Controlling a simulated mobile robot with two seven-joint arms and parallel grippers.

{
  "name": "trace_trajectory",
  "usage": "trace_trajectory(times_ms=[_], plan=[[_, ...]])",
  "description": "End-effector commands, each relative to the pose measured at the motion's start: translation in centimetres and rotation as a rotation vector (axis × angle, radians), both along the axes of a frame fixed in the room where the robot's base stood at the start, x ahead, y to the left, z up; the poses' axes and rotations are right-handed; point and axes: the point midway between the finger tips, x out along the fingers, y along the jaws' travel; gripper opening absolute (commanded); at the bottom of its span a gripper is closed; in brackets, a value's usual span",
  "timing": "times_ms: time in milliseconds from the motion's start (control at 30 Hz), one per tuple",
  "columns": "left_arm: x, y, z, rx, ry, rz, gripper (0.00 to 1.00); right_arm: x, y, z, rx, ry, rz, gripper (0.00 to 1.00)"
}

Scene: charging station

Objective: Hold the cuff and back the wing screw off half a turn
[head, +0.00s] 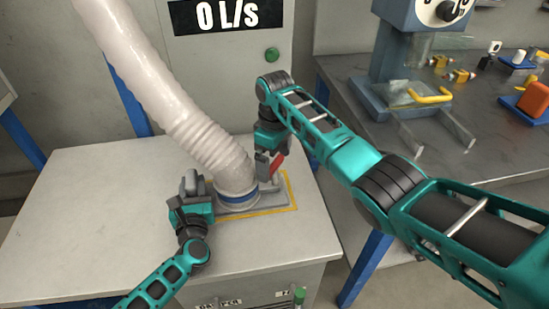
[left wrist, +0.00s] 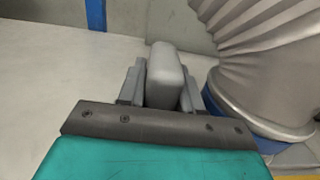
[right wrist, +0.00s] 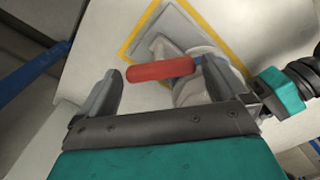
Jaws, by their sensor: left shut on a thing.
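The cuff (head: 236,197), with its blue band, is at the lower end of a ribbed pale hose and sits on a grey plate (head: 262,201). It also shows in the left wrist view (left wrist: 245,120). My left gripper (head: 194,186) is shut on a grey rounded grip (left wrist: 165,75) beside the cuff. The wing screw has a red handle (head: 275,164), on the cuff's right side. In the right wrist view the red handle (right wrist: 160,70) lies crosswise between the fingertips of my right gripper (right wrist: 160,85). These fingers are apart, with a gap at the left; contact at the right finger is unclear.
A yellow outline (head: 291,190) surrounds the plate on a pale cabinet top (head: 80,200), clear at the left. Behind stands a panel with a "0 L/S" display (head: 228,15) and green button (head: 272,54). A dark bench (head: 480,135) with fittings is at the right.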

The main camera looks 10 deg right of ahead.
Motion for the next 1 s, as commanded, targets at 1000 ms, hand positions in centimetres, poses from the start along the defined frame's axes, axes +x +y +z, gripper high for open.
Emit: trace_trajectory(times_ms=[1000], plan=[[0.0,0.0,0.0,-0.001,0.001,0.0,0.0,0.0,0.0,11.8,0.0,0.0,0.0,1.0]])
